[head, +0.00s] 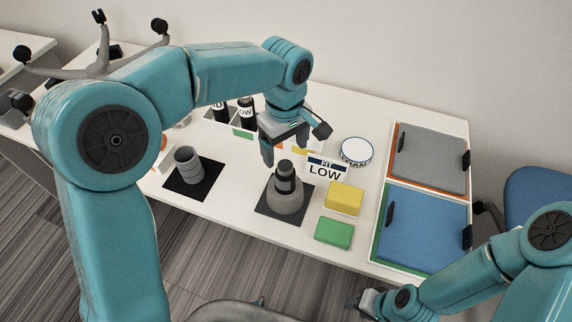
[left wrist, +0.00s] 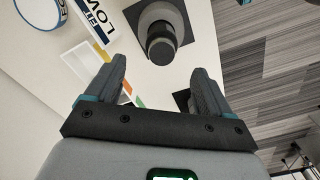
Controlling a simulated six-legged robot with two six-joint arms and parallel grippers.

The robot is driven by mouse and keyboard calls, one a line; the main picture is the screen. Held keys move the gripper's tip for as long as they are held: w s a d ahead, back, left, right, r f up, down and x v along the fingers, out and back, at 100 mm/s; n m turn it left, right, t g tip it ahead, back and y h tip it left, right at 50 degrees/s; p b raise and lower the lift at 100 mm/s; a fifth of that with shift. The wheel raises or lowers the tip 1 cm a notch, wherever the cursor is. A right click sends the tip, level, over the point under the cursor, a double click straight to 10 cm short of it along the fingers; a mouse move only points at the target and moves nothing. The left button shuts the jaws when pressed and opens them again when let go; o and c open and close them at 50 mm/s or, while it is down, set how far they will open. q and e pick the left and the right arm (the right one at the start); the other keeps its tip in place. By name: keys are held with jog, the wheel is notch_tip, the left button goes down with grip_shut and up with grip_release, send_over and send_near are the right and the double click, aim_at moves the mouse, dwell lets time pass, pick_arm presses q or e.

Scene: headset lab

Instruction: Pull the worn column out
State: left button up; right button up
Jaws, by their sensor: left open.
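A dark column (head: 285,177) stands upright in a grey, cone-shaped base (head: 285,202) on a black mat (head: 271,213). In the left wrist view the column (left wrist: 160,47) shows from above, beyond the fingertips, with its base (left wrist: 175,15) around it. My left gripper (head: 286,152) is open and empty. It hangs just behind and above the column, apart from it; its fingers (left wrist: 159,68) also show in the left wrist view. My right gripper (head: 365,302) is low at the table's front edge; its jaws are too small to read.
Yellow (head: 344,197) and green (head: 334,232) blocks lie nearby. A grey cup (head: 188,165) stands on a mat to the left. Black columns (head: 246,112) stand behind. Grey (head: 431,158) and blue (head: 425,227) trays lie right.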

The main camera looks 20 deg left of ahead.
aim_at(284, 164)
pick_arm(q)
notch_tip(284, 164, down, 9)
jog(key=shift+s+a+f, duration=0.1)
jog(key=shift+f, duration=0.2)
jog(key=c, duration=1.5)
jog(key=shift+o, duration=0.2)
jog(key=shift+r+p, duration=2.15)
jog(key=shift+r, duration=1.2)
